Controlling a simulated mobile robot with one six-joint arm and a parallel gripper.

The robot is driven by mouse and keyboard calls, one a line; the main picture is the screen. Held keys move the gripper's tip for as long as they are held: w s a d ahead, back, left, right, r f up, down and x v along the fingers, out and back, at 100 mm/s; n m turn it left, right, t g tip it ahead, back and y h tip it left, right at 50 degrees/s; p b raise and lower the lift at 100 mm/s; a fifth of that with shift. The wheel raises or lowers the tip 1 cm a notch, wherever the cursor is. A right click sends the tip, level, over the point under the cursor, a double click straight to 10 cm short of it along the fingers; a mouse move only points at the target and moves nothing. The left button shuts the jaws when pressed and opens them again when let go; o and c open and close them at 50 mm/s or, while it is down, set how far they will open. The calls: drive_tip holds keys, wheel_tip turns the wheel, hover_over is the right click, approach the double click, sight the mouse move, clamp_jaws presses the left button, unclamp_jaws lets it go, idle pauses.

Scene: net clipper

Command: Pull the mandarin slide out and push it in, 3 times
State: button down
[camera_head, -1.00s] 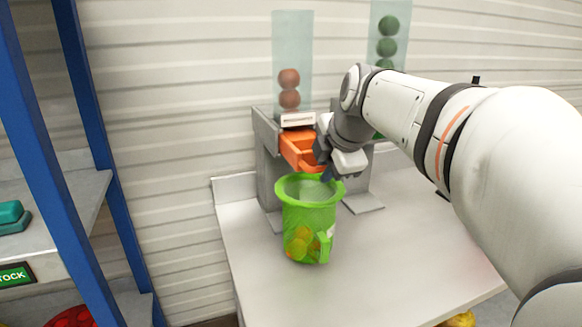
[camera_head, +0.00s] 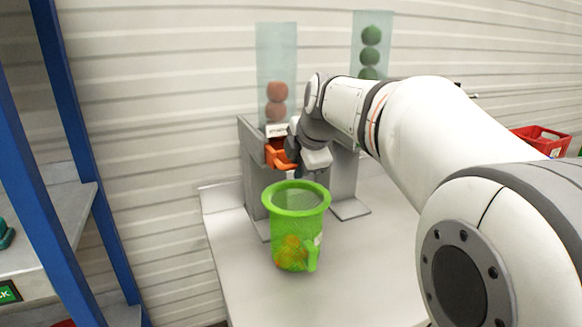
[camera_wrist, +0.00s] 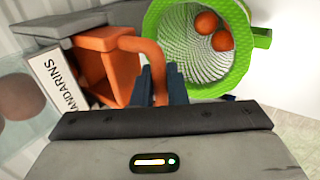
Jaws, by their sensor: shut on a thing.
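The orange mandarin slide (camera_head: 279,154) sits in the grey dispenser below a clear tube with mandarins (camera_head: 276,101). In the wrist view the slide (camera_wrist: 97,60) shows as an orange box with a curved handle, beside a white label reading MANDARINS (camera_wrist: 57,83). My gripper (camera_head: 296,166) is at the front of the slide; in the wrist view its dark fingers (camera_wrist: 160,84) are shut on the handle. Whether the slide is fully in is hard to tell. The green net container (camera_head: 297,199) stands upright below and in front, with mandarins inside (camera_wrist: 213,30).
A second clear tube with green fruit (camera_head: 370,45) stands to the right behind my arm. A blue-framed shelf (camera_head: 64,130) is at the left, a red crate (camera_head: 541,140) at the far right. The white table (camera_head: 240,265) is bare around the container.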

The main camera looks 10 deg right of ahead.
drive_tip(key=shift+w+a+r+p, duration=0.1)
drive_tip(key=shift+w+p, duration=0.1)
drive_tip(key=shift+w, duration=0.5)
drive_tip(key=shift+w+a+r+p, duration=0.15)
drive_tip(key=shift+w+p, duration=0.1)
drive_tip(key=shift+w, duration=0.45)
drive_tip(key=shift+w+a+r+p, duration=0.1)
drive_tip(key=shift+w+p, duration=0.1)
drive_tip(key=shift+w, duration=0.5)
drive_tip(key=shift+f, duration=0.1)
drive_tip(key=c, duration=1.6)
unclamp_jaws()
drive_tip(key=shift+s, duration=0.2)
drive_tip(key=shift+o, duration=1)
drive_tip(key=shift+w+f, duration=0.1)
drive_tip(key=shift+f, duration=0.05)
